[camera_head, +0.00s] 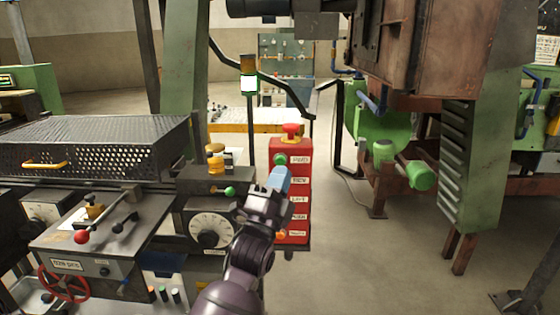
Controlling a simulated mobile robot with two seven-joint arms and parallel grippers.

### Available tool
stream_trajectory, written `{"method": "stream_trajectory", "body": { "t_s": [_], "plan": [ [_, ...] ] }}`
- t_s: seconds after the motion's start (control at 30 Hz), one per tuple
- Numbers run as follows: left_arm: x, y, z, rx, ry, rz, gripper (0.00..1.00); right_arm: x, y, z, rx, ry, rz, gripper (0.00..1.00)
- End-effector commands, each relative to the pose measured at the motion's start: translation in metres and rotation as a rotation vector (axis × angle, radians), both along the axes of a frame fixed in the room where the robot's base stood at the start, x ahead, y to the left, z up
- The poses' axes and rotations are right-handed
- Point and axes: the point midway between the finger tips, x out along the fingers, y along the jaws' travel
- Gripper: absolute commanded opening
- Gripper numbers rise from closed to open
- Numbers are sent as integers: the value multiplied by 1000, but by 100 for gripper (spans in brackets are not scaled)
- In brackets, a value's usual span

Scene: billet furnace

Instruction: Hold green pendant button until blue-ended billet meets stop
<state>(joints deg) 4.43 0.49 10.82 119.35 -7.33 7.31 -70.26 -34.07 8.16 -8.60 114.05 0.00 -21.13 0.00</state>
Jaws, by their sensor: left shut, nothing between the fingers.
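The red pendant (302,220) hangs or stands upright in the middle of the view, with a red knob (291,130) on top and a column of labelled buttons. Its green button (281,160) shows near the top left of the face. My left gripper (280,176) is shut and empty, its pale blue fingertips just below the green button and in front of the pendant. I cannot tell whether they touch it. The gripper hides the buttons lower on the left side; an orange one (281,235) shows near the bottom. I see no blue-ended billet or stop. My right gripper is not in view.
A lathe-like machine (90,225) with a mesh cover (100,145), levers and a red handwheel (64,284) fills the left. A green and rusty machine (480,150) stands at the right. Open floor (350,260) lies right of the pendant.

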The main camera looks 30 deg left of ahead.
Motion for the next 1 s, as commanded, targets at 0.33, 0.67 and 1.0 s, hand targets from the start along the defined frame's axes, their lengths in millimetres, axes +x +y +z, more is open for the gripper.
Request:
{"method": "stream_trajectory", "body": {
  "t_s": [0.33,0.67,1.0],
  "plan": [
    [-23,-14,1,-1,-1,0,0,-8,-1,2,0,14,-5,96],
    [-25,-16,0,-1,-1,0,0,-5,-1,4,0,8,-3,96],
    [-25,-16,0,-6,-2,-5,0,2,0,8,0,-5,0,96]
  ]
}}
